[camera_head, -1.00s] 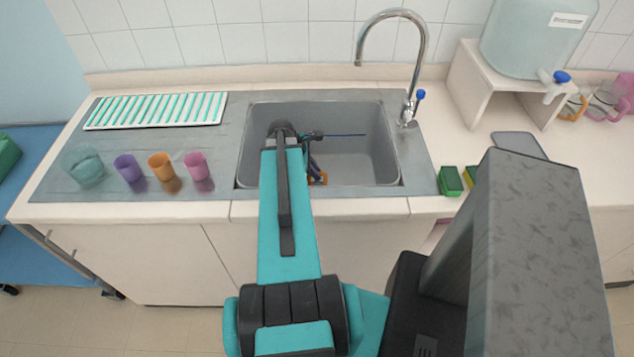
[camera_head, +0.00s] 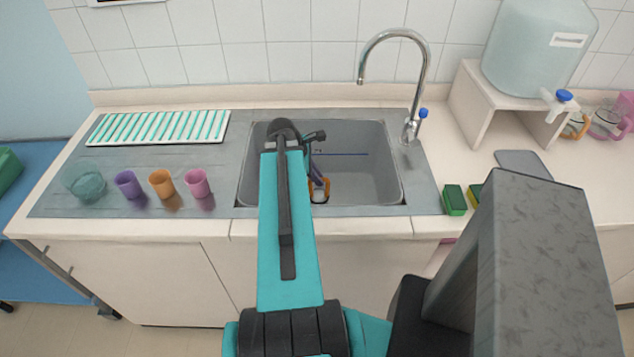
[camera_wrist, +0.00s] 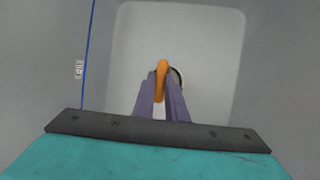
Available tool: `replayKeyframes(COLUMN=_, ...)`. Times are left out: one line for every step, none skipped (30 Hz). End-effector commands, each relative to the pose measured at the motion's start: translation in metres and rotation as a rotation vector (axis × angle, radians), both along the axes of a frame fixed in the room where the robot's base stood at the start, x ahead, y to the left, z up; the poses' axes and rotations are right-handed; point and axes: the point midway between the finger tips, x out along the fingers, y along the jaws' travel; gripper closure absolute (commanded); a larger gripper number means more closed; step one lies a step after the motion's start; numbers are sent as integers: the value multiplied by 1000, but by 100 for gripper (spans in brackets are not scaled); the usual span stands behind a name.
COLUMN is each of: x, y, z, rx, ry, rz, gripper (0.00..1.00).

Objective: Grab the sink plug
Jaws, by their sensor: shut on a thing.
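The sink plug is an orange piece; in the head view it (camera_head: 326,186) shows low in the grey sink (camera_head: 365,180), near a dark drain hole. My gripper (camera_head: 318,183) reaches down into the sink, with its purple fingers partly hidden by my arm. In the wrist view, the purple fingers (camera_wrist: 161,82) are closed around the orange plug (camera_wrist: 161,70). A dark, light-rimmed drain hole (camera_wrist: 177,77) shows partly behind the plug and fingers. The plug appears to be a little above the drain, its underside hidden.
The tap (camera_head: 412,128) stands behind the sink at right. Purple (camera_head: 128,184), orange (camera_head: 161,183) and pink (camera_head: 197,183) cups stand left of it, near a striped rack (camera_head: 158,128). A green sponge (camera_head: 454,200) lies to the right. A blue line marks the sink wall.

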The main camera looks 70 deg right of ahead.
Motion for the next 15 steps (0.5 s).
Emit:
replayKeyframes(x=0, y=0, z=6, rx=-3, ry=-1, rz=-1, gripper=100)
replayKeyframes(x=0, y=0, z=9, rx=-4, ry=-2, rz=0, gripper=100)
replayKeyframes(x=0, y=0, z=13, rx=-3, ry=-1, rz=0, gripper=100)
replayKeyframes(x=0, y=0, z=16, rx=-2, ry=-1, rz=0, gripper=100)
replayKeyframes(x=0, y=0, z=18, rx=-2, ry=-1, rz=0, gripper=100)
replayKeyframes(x=0, y=-1, z=21, rx=-3, ry=-1, rz=0, gripper=100)
replayKeyframes(x=0, y=-1, z=24, rx=-3, ry=-1, rz=1, gripper=100)
replayKeyframes(x=0, y=0, z=25, rx=-2, ry=-1, rz=1, gripper=100)
replayKeyframes(x=0, y=0, z=27, rx=-2, ry=-1, rz=1, gripper=100)
replayKeyframes(x=0, y=0, z=29, rx=-1, ry=0, rz=0, gripper=100)
replayKeyframes(x=0, y=0, z=30, rx=-1, ry=0, rz=0, gripper=100)
replayKeyframes(x=0, y=0, z=31, rx=-1, ry=1, rz=0, gripper=100)
replayKeyframes(x=0, y=0, z=32, rx=-1, ry=0, rz=0, gripper=100)
replayKeyframes(x=0, y=0, z=32, rx=-1, ry=0, rz=0, gripper=100)
replayKeyframes(x=0, y=0, z=33, rx=-1, ry=0, rz=0, gripper=100)
